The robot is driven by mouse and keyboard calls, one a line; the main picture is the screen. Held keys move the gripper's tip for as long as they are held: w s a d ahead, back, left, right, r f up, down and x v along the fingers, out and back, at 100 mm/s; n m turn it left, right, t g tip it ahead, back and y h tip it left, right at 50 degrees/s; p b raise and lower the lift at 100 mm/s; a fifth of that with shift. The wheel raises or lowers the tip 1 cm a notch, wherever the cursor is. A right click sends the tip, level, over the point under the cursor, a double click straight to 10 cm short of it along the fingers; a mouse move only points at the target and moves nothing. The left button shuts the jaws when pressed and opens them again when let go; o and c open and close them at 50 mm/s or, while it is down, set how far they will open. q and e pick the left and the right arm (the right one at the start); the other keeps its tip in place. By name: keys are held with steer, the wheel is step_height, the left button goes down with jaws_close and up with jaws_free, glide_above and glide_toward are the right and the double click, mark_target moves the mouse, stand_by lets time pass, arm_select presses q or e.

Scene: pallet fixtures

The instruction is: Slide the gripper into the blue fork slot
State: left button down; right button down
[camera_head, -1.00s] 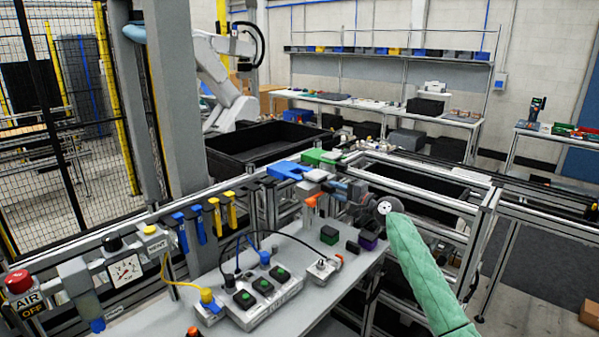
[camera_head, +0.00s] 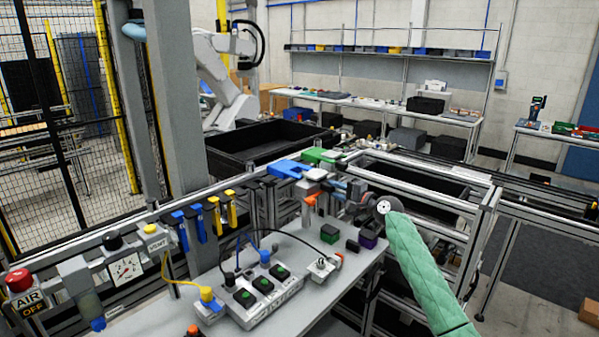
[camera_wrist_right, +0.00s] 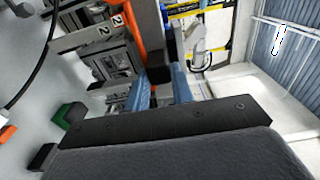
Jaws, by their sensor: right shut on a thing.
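The blue fork slot (camera_head: 290,169) sits on the rail at the back of the bench, left of the green one. My right gripper (camera_head: 334,187) reaches in from the right, just right of and nearer than the blue fork. In the wrist view its two bluish fingers (camera_wrist_right: 158,88) are shut on a dark part of the gripper tool (camera_wrist_right: 152,35), which has an orange strip. In the head view the tool's orange part (camera_head: 312,198) shows near the fork's front. I cannot tell whether it touches the fork. My left gripper is out of view.
A green fork (camera_head: 318,155) lies beside the blue one. Yellow and blue hanging clips (camera_head: 213,217) line the rail to the left. A button box (camera_head: 263,294) with cables and a green block (camera_head: 329,233) stand on the bench below. A black bin (camera_head: 262,146) is behind.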

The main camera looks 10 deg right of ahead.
mark_target(321, 184)
steer(key=shift+w+a, duration=0.15)
steer(key=shift+w+a, duration=0.35)
steer(key=shift+w, duration=0.15)
steer(key=shift+w+a, duration=0.1)
stand_by(0.4)
steer(key=shift+w+a+b, duration=0.3)
steer(key=shift+w+a, duration=0.1)
steer(key=shift+w, duration=0.15)
steer(key=shift+w+a, duration=0.2)
steer(key=shift+w, duration=0.05)
stand_by(0.5)
steer(key=shift+w+a, duration=0.3)
steer(key=shift+w, duration=0.05)
steer(key=shift+w+a+b, duration=0.15)
steer(key=shift+w+b, duration=0.05)
steer(key=shift+b, duration=0.1)
stand_by(0.3)
steer(key=shift+w+a, duration=0.25)
steer(key=shift+w, duration=0.1)
